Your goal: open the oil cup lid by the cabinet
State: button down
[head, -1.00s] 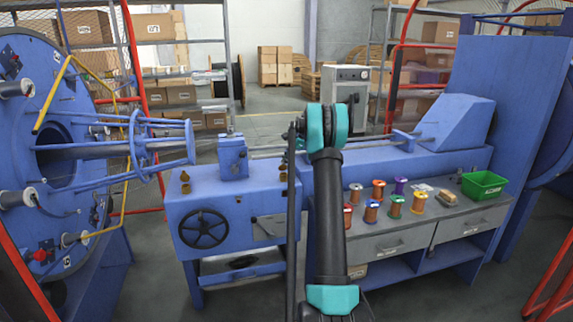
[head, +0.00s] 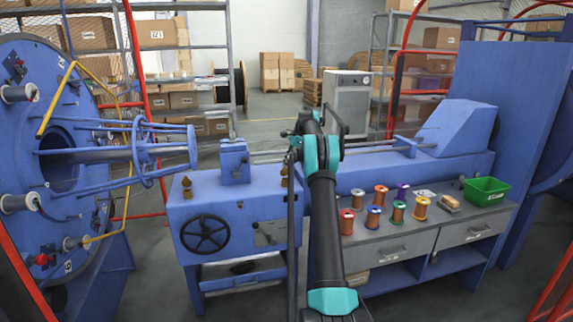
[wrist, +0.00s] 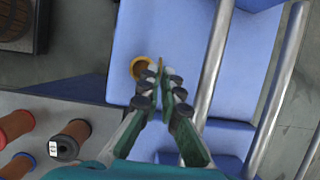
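A brass oil cup (wrist: 139,66) shows in the wrist view on the blue machine top, just left of my fingertips and partly hidden by them. In the head view, one brass oil cup (head: 186,187) stands at the left end of the machine bed, and another (head: 284,176) stands beside my arm, partly covered by it. I cannot tell for sure which is in the wrist view. My gripper (wrist: 164,75) has its fingertips drawn close together, with nothing clearly held. It looks above the blue surface; contact with the cup cannot be told. A pale cabinet (head: 347,105) stands behind the machine.
Metal rods (wrist: 270,95) run right of my fingers in the wrist view. Several wire spools (head: 378,205) and a green bin (head: 486,190) stand on the grey bench. A blue clamp block (head: 234,160) rises from the bed. Red guard frames stand at both sides.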

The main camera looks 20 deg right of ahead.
jog(key=c, duration=1.7)
grip_release()
jog(key=shift+c, duration=0.2)
jog(key=v, duration=0.7)
jog(key=shift+r, duration=0.15)
jog(key=shift+d, duration=0.1)
